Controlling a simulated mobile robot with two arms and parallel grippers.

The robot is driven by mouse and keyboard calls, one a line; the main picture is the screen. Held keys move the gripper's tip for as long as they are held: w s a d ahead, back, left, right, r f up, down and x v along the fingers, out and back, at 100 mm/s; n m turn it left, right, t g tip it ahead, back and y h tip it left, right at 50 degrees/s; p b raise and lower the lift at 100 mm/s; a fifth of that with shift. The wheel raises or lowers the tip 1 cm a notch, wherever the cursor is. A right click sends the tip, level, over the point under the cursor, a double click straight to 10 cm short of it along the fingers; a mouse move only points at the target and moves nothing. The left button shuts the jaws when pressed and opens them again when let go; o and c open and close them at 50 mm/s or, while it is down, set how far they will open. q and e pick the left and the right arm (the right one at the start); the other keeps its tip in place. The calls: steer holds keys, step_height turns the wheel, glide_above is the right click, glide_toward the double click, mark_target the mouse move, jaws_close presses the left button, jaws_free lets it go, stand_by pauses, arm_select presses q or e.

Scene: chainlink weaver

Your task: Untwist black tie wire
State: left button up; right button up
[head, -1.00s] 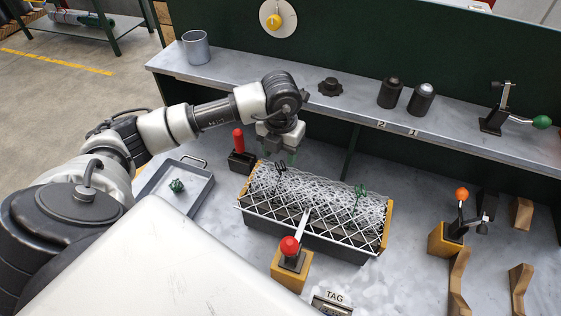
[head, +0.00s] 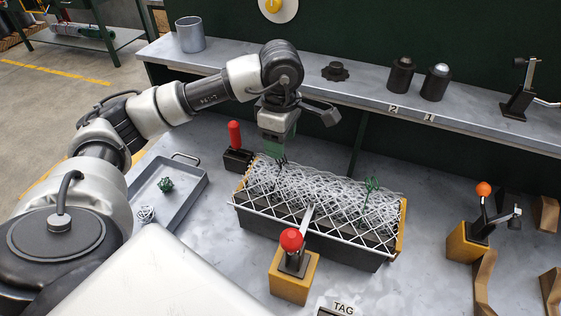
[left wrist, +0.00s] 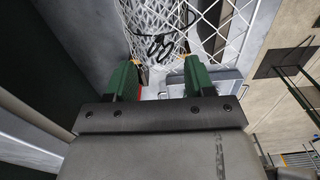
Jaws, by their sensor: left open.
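The black tie wire (head: 281,161) sticks up at the left end of the white chainlink mesh (head: 325,200). In the left wrist view the black wire (left wrist: 160,46) shows as dark loops on the mesh, just beyond the fingers. My left gripper (head: 278,152) is above that end, pointing down, with green fingers; in the left wrist view its fingers (left wrist: 161,78) are apart with nothing between them. Whether they touch the wire in the head view I cannot tell. A green tie wire (head: 371,186) stands at the mesh's right part. My right gripper is not in view.
A red-knobbed clamp (head: 291,240) stands at the mesh's front, and a red-handled one (head: 235,135) behind its left end. A grey tray (head: 197,190) at left holds a green wire bundle (head: 165,184) and a white one (head: 145,213). An orange-knobbed clamp (head: 483,190) stands right.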

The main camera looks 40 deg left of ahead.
arm_select(q)
steer(key=m+b, duration=0.1)
steer(key=m, duration=0.1)
steer(key=m+b, duration=0.1)
steer(key=m, duration=0.1)
steer(key=shift+f+m+b, duration=0.2)
steer(key=shift+m+b, duration=0.1)
steer(key=m+b, duration=0.2)
steer(key=m, duration=0.2)
step_height(320, 180, down, 4)
steer(key=b, duration=0.3)
steer(key=shift+r, duration=0.2)
steer(key=c, duration=0.8)
steer(key=n, duration=0.5)
steer(key=shift+n, duration=0.4)
steer(key=shift+c, duration=0.2)
steer(key=n, duration=0.6)
